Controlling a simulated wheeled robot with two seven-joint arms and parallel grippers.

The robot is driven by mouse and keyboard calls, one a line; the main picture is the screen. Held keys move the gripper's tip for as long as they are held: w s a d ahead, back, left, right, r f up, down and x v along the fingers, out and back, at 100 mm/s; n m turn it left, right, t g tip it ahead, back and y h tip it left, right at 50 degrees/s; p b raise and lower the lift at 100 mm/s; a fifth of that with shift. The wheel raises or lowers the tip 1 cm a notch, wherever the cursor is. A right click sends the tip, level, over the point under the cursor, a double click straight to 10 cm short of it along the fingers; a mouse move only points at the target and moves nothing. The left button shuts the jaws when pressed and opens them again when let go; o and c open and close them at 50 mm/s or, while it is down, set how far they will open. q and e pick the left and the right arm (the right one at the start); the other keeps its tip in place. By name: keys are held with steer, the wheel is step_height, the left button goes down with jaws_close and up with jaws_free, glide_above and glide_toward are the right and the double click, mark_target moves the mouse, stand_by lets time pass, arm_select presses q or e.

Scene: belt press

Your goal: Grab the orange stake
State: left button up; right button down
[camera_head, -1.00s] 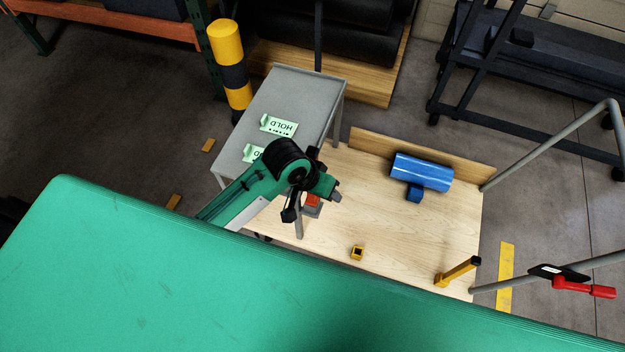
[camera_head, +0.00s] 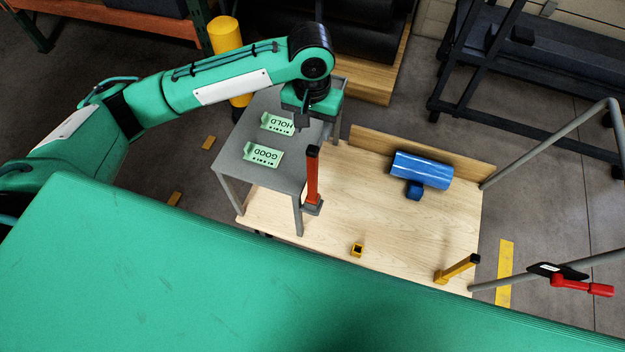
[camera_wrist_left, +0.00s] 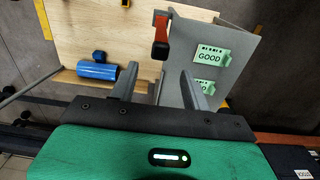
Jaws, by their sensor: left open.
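The orange stake (camera_head: 313,178) stands upright in a grey base on the wooden platform, close beside the grey table; its top is black. My left gripper (camera_head: 316,118) is above and behind the stake in the head view, apart from it. In the left wrist view the stake (camera_wrist_left: 161,40) shows beyond the fingertips, roughly in line with the gap between them. There my left gripper (camera_wrist_left: 159,72) is open with nothing between its fingers. My right gripper is in neither view.
The grey table (camera_head: 262,182) holds green HOLD and GOOD signs (camera_head: 263,156). On the wooden platform (camera_head: 390,225) are a blue cylinder (camera_head: 421,170), a small yellow socket (camera_head: 357,250) and a yellow post with a black tip (camera_head: 457,269). A yellow-black bollard (camera_head: 226,35) stands behind the table.

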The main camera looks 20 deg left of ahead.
mark_target(312, 148)
arm_select(q)
steer(key=shift+a+f, duration=0.15)
step_height(312, 148, down, 8)
steer(key=shift+r+p, duration=0.1)
steer(key=shift+p, duration=0.4)
steer(key=shift+f+p, duration=0.3)
steer(key=shift+f, duration=0.25)
steer(key=f, duration=0.2)
steer(key=f+p, duration=0.1)
steer(key=shift+s+d+f, duration=0.1)
steer(key=shift+d+f, duration=0.1)
steer(key=shift+f, duration=0.5)
steer(key=shift+c, duration=0.2)
jaws_close()
